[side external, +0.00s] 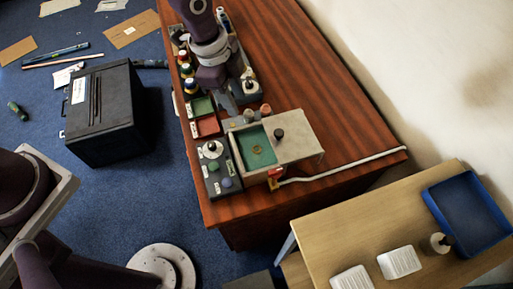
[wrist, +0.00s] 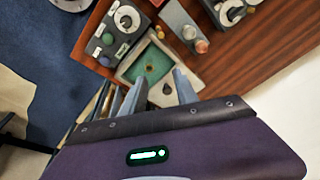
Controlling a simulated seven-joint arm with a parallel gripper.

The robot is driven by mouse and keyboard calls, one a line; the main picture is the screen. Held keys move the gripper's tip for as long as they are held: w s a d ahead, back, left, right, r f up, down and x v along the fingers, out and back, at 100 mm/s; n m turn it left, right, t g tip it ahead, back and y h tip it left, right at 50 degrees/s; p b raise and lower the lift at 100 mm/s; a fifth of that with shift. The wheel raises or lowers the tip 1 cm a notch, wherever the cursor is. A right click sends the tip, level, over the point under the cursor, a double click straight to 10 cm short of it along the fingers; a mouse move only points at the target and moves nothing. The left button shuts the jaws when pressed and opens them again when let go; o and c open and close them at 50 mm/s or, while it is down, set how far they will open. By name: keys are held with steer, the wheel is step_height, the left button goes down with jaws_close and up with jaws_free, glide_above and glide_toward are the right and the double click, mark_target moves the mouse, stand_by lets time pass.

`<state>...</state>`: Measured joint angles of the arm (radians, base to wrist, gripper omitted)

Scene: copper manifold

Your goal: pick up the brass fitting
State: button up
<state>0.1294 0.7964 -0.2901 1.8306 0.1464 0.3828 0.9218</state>
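A small brass-coloured ring (side external: 257,149), which looks like the brass fitting, lies on the green floor of a shallow pale tray (side external: 240,160) on the wooden desk. It also shows in the wrist view as a small yellowish spot (wrist: 150,68) just beyond my fingertips. My gripper (wrist: 159,76) is open, its two grey fingers well apart with nothing held between them. In the side view my gripper (side external: 228,103) hangs over the desk, behind the tray and apart from the ring.
A dark control box (side external: 214,170) with knobs stands left of the tray. Red and green bins (side external: 207,126) and bottles (side external: 190,87) line the desk's left side. A dark knob (side external: 279,134) stands on the tray's right part. The desk's right side is mostly clear.

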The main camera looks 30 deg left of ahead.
steer(key=m+g+h, duration=0.1)
steer(key=m, duration=0.1)
glide_above(256, 148)
steer(key=a, duration=0.2)
step_height(256, 148, down, 10)
steer(key=x, duration=0.7)
steer(key=shift+d+r, duration=0.1)
steer(key=shift+d, duration=0.05)
jaws_close()
